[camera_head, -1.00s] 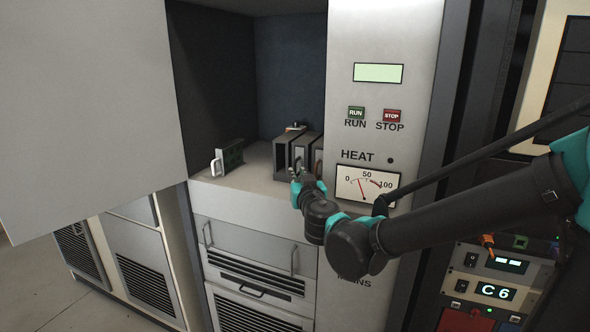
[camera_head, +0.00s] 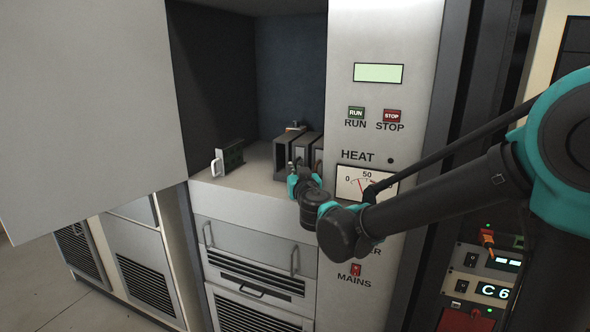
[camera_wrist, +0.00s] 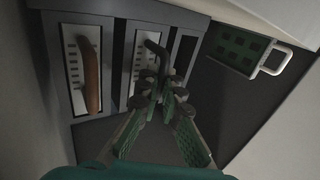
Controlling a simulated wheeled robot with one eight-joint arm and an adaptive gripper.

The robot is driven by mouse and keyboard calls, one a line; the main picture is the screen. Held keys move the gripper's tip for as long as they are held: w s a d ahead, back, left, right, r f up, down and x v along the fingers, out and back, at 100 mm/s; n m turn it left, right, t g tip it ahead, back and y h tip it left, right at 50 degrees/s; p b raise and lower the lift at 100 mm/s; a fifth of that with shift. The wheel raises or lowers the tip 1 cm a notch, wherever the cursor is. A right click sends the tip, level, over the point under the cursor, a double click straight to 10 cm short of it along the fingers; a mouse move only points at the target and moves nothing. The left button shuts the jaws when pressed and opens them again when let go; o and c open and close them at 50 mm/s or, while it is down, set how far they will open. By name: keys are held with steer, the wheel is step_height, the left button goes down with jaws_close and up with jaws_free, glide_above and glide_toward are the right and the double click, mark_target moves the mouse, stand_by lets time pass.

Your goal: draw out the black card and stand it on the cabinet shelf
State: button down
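The black card (camera_wrist: 136,70) sits in the middle slot of the grey card rack (camera_wrist: 110,58), with a pale front plate and a black handle (camera_wrist: 155,47). My gripper (camera_wrist: 162,84) is at that handle, its fingertips drawn close together on it and hiding its lower part. The card still looks seated in the rack. In the head view my gripper (camera_head: 294,179) is in front of the rack (camera_head: 283,158), over the front of the cabinet shelf (camera_head: 252,180).
A card with a brown handle (camera_wrist: 91,78) fills the neighbouring slot. The other outer slot is empty. A green card with a white handle (camera_head: 231,157) stands on the shelf left of the rack; it also shows in the wrist view (camera_wrist: 240,50). Bare shelf lies between. The meter panel (camera_head: 367,183) borders the right.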

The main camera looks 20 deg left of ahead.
steer(key=shift+s, duration=0.6)
steer(key=shift+s+a, duration=0.1)
steer(key=shift+s, duration=0.25)
steer(key=shift+s+a, duration=0.1)
steer(key=shift+s, duration=1.25)
steer(key=shift+s, duration=0.35)
steer(key=shift+s, duration=0.55)
steer(key=shift+s+a, duration=0.1)
steer(key=shift+s, duration=0.55)
steer(key=c, duration=1.6)
jaws_free()
steer(key=shift+c, duration=0.2)
